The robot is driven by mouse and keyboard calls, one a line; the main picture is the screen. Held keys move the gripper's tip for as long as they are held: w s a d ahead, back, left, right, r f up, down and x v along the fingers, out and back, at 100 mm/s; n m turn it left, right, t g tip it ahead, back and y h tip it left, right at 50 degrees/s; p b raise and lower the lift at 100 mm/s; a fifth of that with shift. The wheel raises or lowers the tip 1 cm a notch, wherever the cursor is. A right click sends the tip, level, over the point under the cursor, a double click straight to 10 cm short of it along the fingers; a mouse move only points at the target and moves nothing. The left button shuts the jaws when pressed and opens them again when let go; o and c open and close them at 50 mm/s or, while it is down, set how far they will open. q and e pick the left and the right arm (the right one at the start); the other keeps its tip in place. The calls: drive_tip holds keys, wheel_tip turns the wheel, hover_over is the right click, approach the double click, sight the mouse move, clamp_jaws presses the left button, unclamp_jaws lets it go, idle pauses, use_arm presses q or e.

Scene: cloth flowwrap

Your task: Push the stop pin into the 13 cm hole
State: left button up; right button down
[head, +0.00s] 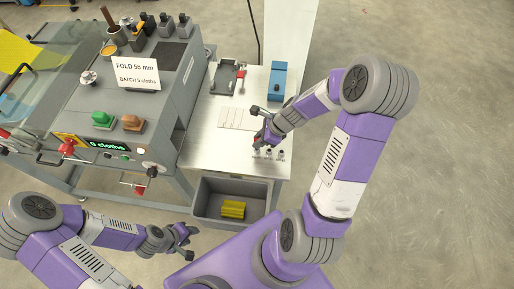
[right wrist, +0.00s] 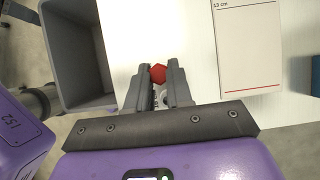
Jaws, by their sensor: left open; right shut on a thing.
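The stop pin shows as a red knob (right wrist: 158,73) between the fingertips of my right gripper (right wrist: 158,80) in the right wrist view. My right gripper is shut on it, low over the white table; the red also shows in the head view (head: 257,138). A row of small metal fittings (head: 268,153) lies at the table's front edge beside the gripper. Part of a metal fitting shows between the fingers, but its label is not readable. I cannot tell which hole is the 13 cm one, nor whether the pin touches a hole. My left gripper (head: 187,238) is open and empty, left of the grey bin.
A white panel (head: 237,118) lies on the table (head: 203,150); its "13 cm" line shows in the right wrist view (right wrist: 250,50). A grey bin (head: 206,207) holds a yellow bundle (head: 233,209). A blue box (head: 278,80) stands behind. The grey machine (head: 150,100) stands left.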

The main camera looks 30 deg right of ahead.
drive_tip(key=shift+f+b, duration=1.45)
drive_tip(key=shift+f, duration=0.15)
idle(0.4)
drive_tip(key=c, duration=0.9)
unclamp_jaws()
drive_tip(key=shift+c, duration=0.2)
drive_tip(key=p+v, duration=0.2)
drive_tip(key=v, duration=0.5)
drive_tip(key=shift+r, duration=0.25)
drive_tip(key=shift+s, duration=0.1)
